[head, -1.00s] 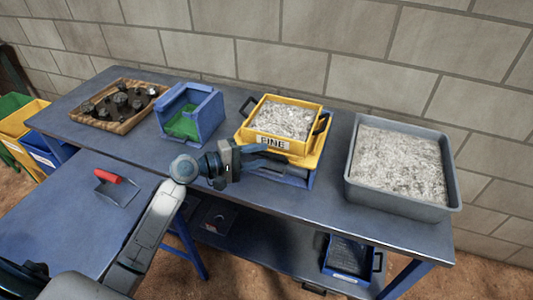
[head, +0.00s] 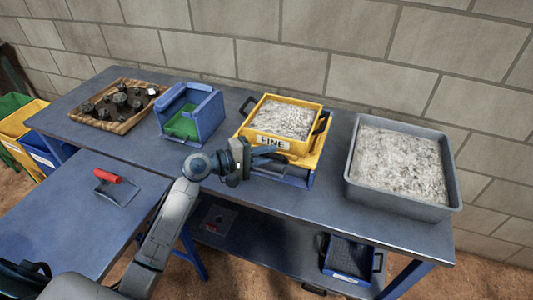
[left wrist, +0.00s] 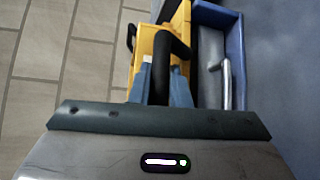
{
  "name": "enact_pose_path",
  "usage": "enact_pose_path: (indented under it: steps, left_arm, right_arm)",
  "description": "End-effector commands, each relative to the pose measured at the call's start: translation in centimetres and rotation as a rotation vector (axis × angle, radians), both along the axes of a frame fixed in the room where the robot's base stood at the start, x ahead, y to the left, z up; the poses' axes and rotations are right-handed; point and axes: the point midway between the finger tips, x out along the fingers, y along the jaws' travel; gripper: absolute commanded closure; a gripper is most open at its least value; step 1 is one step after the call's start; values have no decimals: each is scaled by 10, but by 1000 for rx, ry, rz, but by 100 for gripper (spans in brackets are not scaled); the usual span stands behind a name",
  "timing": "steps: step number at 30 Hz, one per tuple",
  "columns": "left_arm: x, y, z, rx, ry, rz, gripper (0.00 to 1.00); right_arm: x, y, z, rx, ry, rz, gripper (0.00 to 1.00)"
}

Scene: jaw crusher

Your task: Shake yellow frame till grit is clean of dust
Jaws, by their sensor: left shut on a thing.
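The yellow frame (head: 296,144), labelled FINE, stands on a blue base (head: 297,180) on the bench, with black handles on its sides. Pale grey, speckled grit (head: 280,118) fills it and looks dusty. My left gripper (head: 270,152) is at the frame's front. In the left wrist view the fingers (left wrist: 162,88) are shut on a black handle (left wrist: 172,48), with the yellow frame (left wrist: 147,45) behind it. The handle's grip point is hidden in the head view by my gripper. My right gripper is not in view.
A large grey tray (head: 352,188) of pale grit stands to the right. A blue box (head: 208,122) with a green inside and a wooden tray (head: 112,126) of dark rocks stand to the left. A red-handled scoop (head: 108,178) lies on the nearer table. A brick wall (head: 330,45) is behind.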

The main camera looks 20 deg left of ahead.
Motion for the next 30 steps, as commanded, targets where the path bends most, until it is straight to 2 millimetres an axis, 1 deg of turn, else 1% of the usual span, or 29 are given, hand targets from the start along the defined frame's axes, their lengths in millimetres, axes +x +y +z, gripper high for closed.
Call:
enact_pose_path:
  steps: [2,9,12,15,22,23,25,26,30]
  left_arm:
    - [5,0,-1,0,0,0,100]
    - [44,-1,-1,-1,0,0,100]
    - [53,-2,-1,-1,0,0,100]
    - [57,-2,-1,0,1,0,100]
    - [56,-2,-1,2,1,1,100]
    - [56,-1,-1,2,1,1,80]
    - [56,-2,-1,2,1,1,66]
    - [56,-2,-1,2,1,1,62]
    - [56,-2,-1,1,1,0,62]
  right_arm:
    - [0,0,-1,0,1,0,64]
    - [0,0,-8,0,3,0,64]
    - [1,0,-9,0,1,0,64]
    - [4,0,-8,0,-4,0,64]
    - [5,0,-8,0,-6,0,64]
    - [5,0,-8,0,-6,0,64]
    - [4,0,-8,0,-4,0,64]
    - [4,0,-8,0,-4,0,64]
    - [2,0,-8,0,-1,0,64]
